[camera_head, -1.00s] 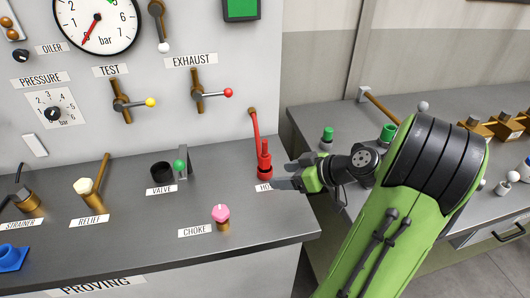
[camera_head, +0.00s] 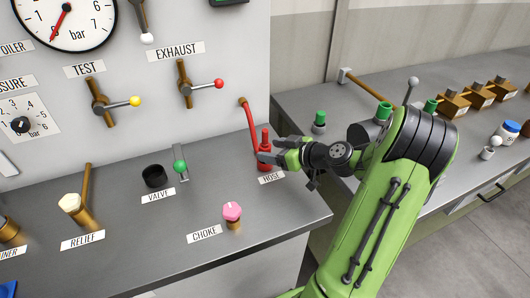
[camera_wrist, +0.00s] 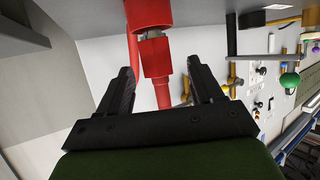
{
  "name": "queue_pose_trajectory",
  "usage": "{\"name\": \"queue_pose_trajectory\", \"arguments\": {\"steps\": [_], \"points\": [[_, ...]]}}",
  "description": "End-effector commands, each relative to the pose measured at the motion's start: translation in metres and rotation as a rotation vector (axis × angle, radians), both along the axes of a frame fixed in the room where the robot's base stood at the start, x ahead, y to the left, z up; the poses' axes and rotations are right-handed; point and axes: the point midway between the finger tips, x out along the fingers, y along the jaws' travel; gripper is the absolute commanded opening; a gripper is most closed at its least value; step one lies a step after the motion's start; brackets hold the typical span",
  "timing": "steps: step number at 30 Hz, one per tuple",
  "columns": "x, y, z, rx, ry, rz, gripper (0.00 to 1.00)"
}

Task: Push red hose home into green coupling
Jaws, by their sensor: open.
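The red hose (camera_head: 250,122) curves down from the panel to an upright red fitting (camera_head: 265,139) on the grey bench, behind the HOSE label. In the wrist view the red fitting (camera_wrist: 156,58) has a metal neck above it and a tapered end, and it lies between my two dark fingers. My gripper (camera_head: 268,151) is open, with its fingers on either side of the fitting; I cannot tell whether they touch it. Green-topped parts (camera_head: 320,117) stand on the right bench; I cannot tell which is the green coupling.
The pink CHOKE knob (camera_head: 232,211) stands in front of the hose. The black VALVE cup (camera_head: 154,176) and green-balled lever (camera_head: 180,166) are to the left. Red (camera_head: 219,84) and yellow (camera_head: 136,101) levers project from the panel. Brown blocks (camera_head: 480,94) stand on the right bench.

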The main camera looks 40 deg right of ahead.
Motion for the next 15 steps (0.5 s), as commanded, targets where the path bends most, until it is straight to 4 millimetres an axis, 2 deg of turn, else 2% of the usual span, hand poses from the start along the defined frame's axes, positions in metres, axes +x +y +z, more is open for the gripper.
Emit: {"name": "queue_pose_trajectory", "arguments": {"steps": [7, 10, 15], "points": [[0.04, 0.009, -0.015, 0.003, 0.0, 0.004, 0.66], [0.047, 0.01, -0.018, 0.0, 0.0, 0.0, 0.66], [0.048, 0.01, -0.018, 0.001, 0.0, -0.001, 0.66]]}}
